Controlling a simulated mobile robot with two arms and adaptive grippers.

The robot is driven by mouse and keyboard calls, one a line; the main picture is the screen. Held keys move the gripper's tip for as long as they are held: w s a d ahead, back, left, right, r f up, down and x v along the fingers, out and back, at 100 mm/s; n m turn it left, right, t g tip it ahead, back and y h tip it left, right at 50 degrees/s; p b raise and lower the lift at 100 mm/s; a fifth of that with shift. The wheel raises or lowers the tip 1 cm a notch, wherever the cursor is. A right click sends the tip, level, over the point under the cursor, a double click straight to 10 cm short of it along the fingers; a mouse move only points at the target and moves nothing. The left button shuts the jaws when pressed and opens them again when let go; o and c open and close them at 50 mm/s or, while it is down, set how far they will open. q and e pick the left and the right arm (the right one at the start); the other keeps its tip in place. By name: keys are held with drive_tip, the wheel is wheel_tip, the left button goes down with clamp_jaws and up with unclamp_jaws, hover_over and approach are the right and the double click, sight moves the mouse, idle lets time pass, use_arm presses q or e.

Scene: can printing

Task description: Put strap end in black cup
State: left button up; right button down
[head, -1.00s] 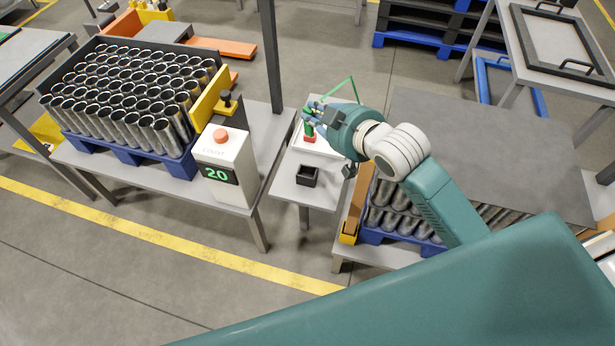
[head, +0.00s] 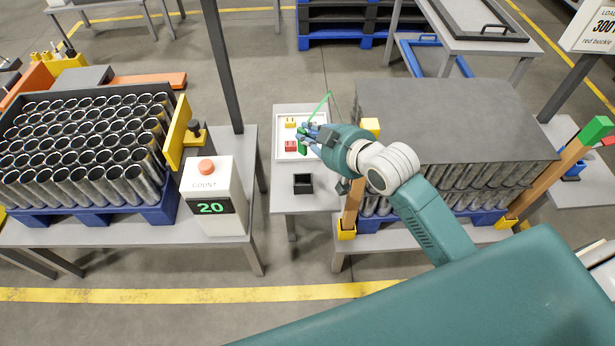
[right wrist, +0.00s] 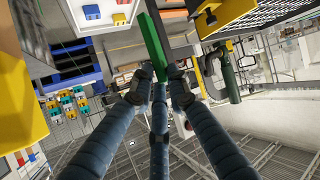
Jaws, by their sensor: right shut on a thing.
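The black cup (head: 303,189) is a small square open box on the narrow grey table in the head view; it looks empty. My right gripper (head: 305,137) is above the white tray at the back of that table, behind the cup and apart from it. It is shut on the green strap end (head: 319,106), a thin green strip that rises above the fingers. In the right wrist view the green strap (right wrist: 152,42) runs up from between the fingertips of the right gripper (right wrist: 160,78). The fingers hide part of it. My left gripper is out of view.
The white tray (head: 280,112) holds a red block (head: 290,146) and a yellow block (head: 290,123). A counter box (head: 212,187) reading 20 and a crate of metal tubes stand left. A post with a yellow foot (head: 346,231) and a grey-topped tube stack (head: 450,120) are right.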

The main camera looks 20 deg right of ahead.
wheel_tip(320, 180, down, 11)
drive_tip(key=shift+a+f, duration=0.1)
drive_tip(key=shift+f, duration=0.05)
wheel_tip(320, 180, down, 3)
drive_tip(key=shift+f, duration=0.7)
drive_tip(key=c, duration=1.8)
unclamp_jaws()
drive_tip(key=shift+o, duration=0.7)
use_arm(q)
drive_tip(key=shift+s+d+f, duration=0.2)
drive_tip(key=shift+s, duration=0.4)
